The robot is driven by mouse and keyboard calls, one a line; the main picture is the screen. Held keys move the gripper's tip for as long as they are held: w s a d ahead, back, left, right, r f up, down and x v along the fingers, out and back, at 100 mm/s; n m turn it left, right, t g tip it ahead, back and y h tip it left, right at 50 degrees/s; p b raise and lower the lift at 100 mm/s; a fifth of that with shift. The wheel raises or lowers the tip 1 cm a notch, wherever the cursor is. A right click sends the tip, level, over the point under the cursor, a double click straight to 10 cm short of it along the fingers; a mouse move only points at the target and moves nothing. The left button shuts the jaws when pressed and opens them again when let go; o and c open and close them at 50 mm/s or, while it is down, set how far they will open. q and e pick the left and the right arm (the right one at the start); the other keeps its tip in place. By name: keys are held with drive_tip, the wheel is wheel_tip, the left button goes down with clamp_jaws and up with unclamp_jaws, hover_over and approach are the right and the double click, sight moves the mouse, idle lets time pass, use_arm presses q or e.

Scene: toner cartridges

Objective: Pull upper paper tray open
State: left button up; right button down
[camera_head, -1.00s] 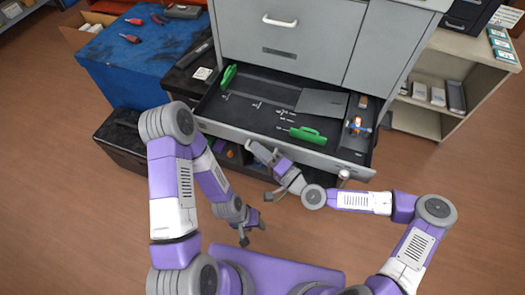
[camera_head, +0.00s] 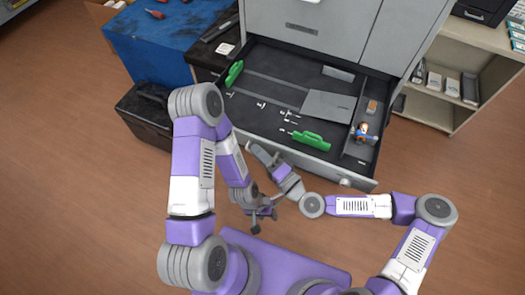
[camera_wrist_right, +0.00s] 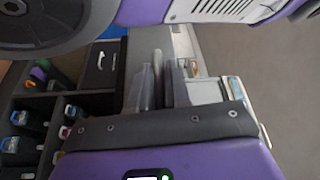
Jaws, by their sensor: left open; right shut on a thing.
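The upper paper tray (camera_head: 325,173) is pulled well out from the grey printer body (camera_head: 310,25), with its dark inside exposed. It holds two green paper guides (camera_head: 311,140), a grey plate (camera_head: 328,106) and a small toy figure (camera_head: 362,131). My right gripper (camera_head: 257,153) is at the tray's front face, left of its middle, and is shut on the tray's handle, which the fingers hide. In the right wrist view, its fingers (camera_wrist_right: 162,85) point towards the printer. My left gripper (camera_head: 263,213) is open and empty, in front of the tray and above the floor.
A blue cabinet (camera_head: 165,42) stands left of the printer, with a black box (camera_head: 147,112) on the floor before it. A beige shelf (camera_head: 465,55) stands at right. Dark compartments with cartridges (camera_wrist_right: 28,147) show in the right wrist view.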

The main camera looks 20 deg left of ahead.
drive_tip(key=c, duration=1.4)
unclamp_jaws()
drive_tip(key=shift+c, duration=0.2)
drive_tip(key=shift+d, duration=0.1)
drive_tip(key=v, duration=0.7)
drive_tip(key=shift+d+p, duration=0.2)
drive_tip(key=shift+p, duration=0.1)
drive_tip(key=shift+s, duration=0.1)
